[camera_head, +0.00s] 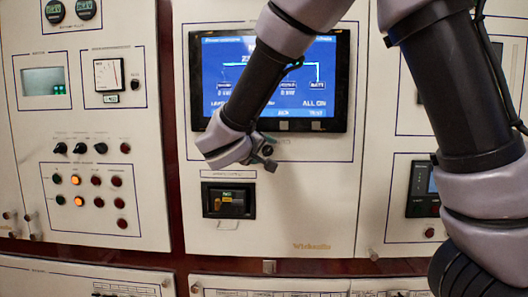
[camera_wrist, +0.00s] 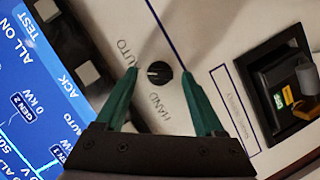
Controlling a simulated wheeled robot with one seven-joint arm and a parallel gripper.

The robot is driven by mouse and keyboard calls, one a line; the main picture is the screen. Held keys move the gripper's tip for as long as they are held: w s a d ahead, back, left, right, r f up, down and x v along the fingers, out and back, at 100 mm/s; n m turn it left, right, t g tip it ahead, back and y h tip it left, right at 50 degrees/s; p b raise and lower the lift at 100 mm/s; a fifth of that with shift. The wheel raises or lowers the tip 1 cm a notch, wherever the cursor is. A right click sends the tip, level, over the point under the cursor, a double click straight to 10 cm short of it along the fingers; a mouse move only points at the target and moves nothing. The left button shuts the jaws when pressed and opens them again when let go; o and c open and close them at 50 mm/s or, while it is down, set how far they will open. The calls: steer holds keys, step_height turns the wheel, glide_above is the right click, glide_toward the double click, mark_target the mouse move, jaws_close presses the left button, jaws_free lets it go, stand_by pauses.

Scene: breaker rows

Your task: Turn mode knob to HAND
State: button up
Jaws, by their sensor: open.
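The mode knob (camera_wrist: 159,74) is a small round black knob on a cream panel in the wrist view. My gripper (camera_wrist: 158,76) is open, with one green finger on either side of the knob in the picture. I cannot tell whether the fingers touch it or how far off they are. In the head view my gripper (camera_head: 265,158) is below the blue screen, and I cannot make out the knob there.
A blue display (camera_head: 310,85) with buttons under it is above my gripper; it also shows in the wrist view (camera_wrist: 30,110). A black breaker unit (camera_head: 228,201) sits below, and at right in the wrist view (camera_wrist: 285,85). Knobs and lamps fill the left panel (camera_head: 90,185).

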jaws_close()
steer(key=shift+n, duration=0.3)
steer(key=n, duration=0.1)
steer(key=n+t+h, duration=0.1)
steer(key=n, duration=0.1)
steer(key=n+t, duration=0.1)
steer(key=n, duration=0.1)
steer(key=shift+a+f+h, duration=0.1)
steer(key=shift+f+h, duration=0.25)
steer(key=shift+h, duration=0.05)
steer(key=n, duration=0.2)
steer(key=n+t, duration=0.1)
steer(key=shift+f+n, duration=0.2)
steer(key=shift+n, duration=0.2)
steer(key=shift+f+n+t, duration=0.1)
steer(key=shift+n+t, duration=0.7)
steer(key=shift+n, duration=1.1)
jaws_free()
